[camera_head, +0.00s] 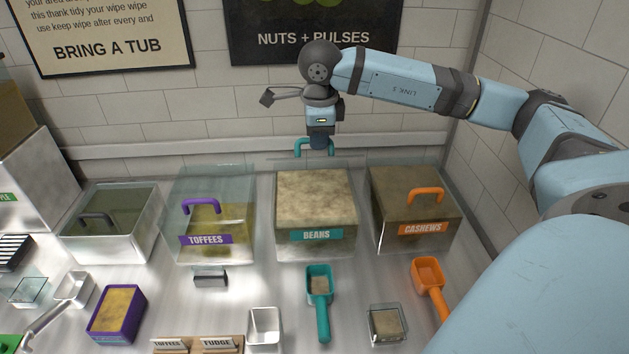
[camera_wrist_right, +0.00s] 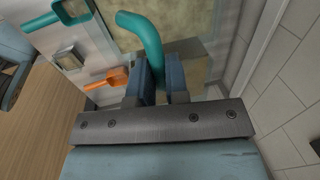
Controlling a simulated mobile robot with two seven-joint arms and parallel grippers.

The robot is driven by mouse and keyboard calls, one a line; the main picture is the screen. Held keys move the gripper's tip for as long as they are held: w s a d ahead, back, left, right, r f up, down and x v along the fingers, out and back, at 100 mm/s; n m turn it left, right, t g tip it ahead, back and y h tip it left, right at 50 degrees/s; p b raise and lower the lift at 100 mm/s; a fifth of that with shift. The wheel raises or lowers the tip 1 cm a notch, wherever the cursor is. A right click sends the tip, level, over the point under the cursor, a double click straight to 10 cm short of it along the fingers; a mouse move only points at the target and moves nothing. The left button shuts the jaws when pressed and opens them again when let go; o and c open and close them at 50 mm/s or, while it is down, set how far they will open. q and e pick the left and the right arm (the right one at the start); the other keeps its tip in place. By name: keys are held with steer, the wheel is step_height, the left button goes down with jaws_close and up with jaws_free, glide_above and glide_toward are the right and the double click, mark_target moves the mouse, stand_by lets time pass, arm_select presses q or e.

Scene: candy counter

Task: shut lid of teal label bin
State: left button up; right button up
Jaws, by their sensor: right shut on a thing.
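The teal-label bin (camera_head: 316,236), marked BEANS, stands in the row at the back of the counter. Its top looks open and its pale contents show. Its teal lid handle (camera_head: 314,146) is up at the bin's back edge, near the wall, so the lid appears raised; the clear panel itself is hard to make out. My right gripper (camera_head: 319,143) is shut on this handle. In the right wrist view the teal handle (camera_wrist_right: 145,38) runs between the two fingers (camera_wrist_right: 157,82). My left gripper is not in view.
The orange-label CASHEWS bin (camera_head: 417,228) stands close on the right, the purple-label TOFFEES bin (camera_head: 180,240) on the left. A teal scoop (camera_head: 319,290) and an orange scoop (camera_head: 428,275) lie in front. The wall ledge (camera_head: 130,150) is close behind.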

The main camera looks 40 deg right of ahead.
steer(key=shift+f, duration=0.1)
steer(key=f+b, duration=0.1)
steer(key=s+a+f+b, duration=0.1)
steer(key=s+f+b, duration=0.1)
steer(key=shift+a+f, duration=0.1)
steer(key=shift+a, duration=0.15)
steer(key=shift+s+a+f, duration=0.15)
steer(key=shift+s+f, duration=0.05)
steer(key=shift+f, duration=0.05)
